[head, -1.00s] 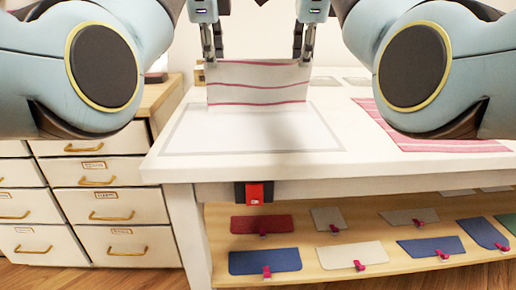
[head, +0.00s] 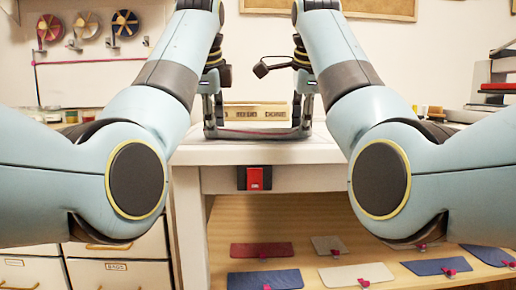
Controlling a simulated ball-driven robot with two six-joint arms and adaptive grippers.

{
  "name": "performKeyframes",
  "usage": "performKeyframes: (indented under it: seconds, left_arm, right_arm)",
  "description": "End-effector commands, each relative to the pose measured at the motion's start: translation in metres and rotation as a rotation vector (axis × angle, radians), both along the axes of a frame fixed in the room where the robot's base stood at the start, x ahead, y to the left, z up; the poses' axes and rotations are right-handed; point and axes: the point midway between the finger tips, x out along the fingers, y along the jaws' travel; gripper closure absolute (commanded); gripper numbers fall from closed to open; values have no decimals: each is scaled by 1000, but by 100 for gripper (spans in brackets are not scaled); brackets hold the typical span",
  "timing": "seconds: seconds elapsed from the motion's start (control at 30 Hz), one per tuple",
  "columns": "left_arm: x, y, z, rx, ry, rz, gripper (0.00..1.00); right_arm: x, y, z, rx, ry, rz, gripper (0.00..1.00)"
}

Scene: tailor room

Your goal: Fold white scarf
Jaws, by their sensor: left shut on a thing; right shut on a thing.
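The white scarf (head: 258,134) shows only as a thin strip with a pink line, low at the tabletop between my grippers. Its layers and most of its surface are hidden at this flat angle. My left gripper (head: 211,128) is shut on the scarf's left end. My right gripper (head: 303,126) is shut on its right end. Both point down close to the white table (head: 258,152). I cannot tell whether the scarf lies fully on the tabletop.
A wooden box with lettering (head: 256,112) stands behind the scarf. Colored swatches (head: 262,249) lie on the shelf below. Drawers (head: 118,248) stand at left. Spools (head: 88,25) hang on the wall. My arms cover both table sides.

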Motion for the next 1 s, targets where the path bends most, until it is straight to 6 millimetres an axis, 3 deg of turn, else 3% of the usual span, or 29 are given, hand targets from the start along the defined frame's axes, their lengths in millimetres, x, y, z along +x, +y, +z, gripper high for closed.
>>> performKeyframes:
  seconds: [0.27,0.3,0.57,0.83,1.0]
  left_arm:
    - [0,0,0,0,-2,0,100]
    - [0,0,0,0,-2,0,92]
    - [0,0,-1,0,-1,0,58]
    - [0,0,0,0,-1,0,58]
    - [-1,0,14,1,-3,0,58]
  right_arm:
    - [0,0,0,0,-2,0,100]
    - [0,0,0,0,-2,0,92]
    - [0,0,-1,0,-1,0,58]
    - [0,0,1,0,-1,0,58]
    - [0,0,13,-1,-3,0,58]
